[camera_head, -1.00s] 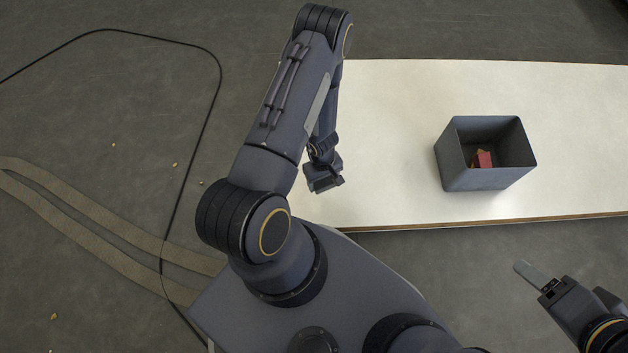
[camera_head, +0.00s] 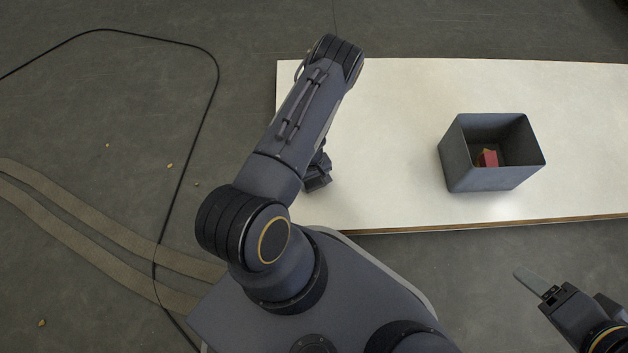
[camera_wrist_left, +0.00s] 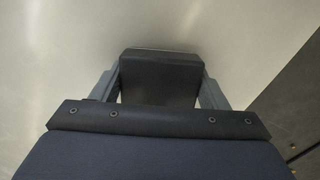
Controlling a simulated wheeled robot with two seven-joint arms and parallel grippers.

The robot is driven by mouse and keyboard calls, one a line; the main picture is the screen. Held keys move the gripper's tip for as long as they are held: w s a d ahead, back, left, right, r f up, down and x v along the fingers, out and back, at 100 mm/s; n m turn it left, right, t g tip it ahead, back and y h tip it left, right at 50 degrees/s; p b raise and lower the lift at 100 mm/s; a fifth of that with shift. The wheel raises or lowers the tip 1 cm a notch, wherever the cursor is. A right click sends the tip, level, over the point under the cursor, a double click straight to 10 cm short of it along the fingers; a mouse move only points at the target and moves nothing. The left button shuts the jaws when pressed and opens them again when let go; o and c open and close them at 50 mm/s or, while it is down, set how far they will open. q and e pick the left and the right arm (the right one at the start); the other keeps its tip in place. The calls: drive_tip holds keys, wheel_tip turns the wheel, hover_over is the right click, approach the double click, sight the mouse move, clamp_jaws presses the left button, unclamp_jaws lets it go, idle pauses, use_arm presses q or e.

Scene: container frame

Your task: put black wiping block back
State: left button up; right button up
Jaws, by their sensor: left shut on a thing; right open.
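The black wiping block (camera_wrist_left: 160,78) is held between the two fingers of my left gripper (camera_wrist_left: 158,92) in the left wrist view, with the pale table top behind it. Whether the block touches the table cannot be told. In the head view my left gripper (camera_head: 317,180) is over the left part of the white table (camera_head: 390,120), partly hidden by my arm, and the block is hard to make out there. My right gripper (camera_head: 532,283) is open and empty off the table's front edge at lower right.
A grey open container (camera_head: 478,180) stands on the right part of the table with a small red item (camera_head: 488,158) inside. The table between my left gripper and the container is clear. A black cable (camera_head: 190,150) lies on the floor at left.

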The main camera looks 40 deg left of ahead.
use_arm(q)
drive_tip(key=shift+f, duration=0.15)
drive_tip(key=o, duration=1.1)
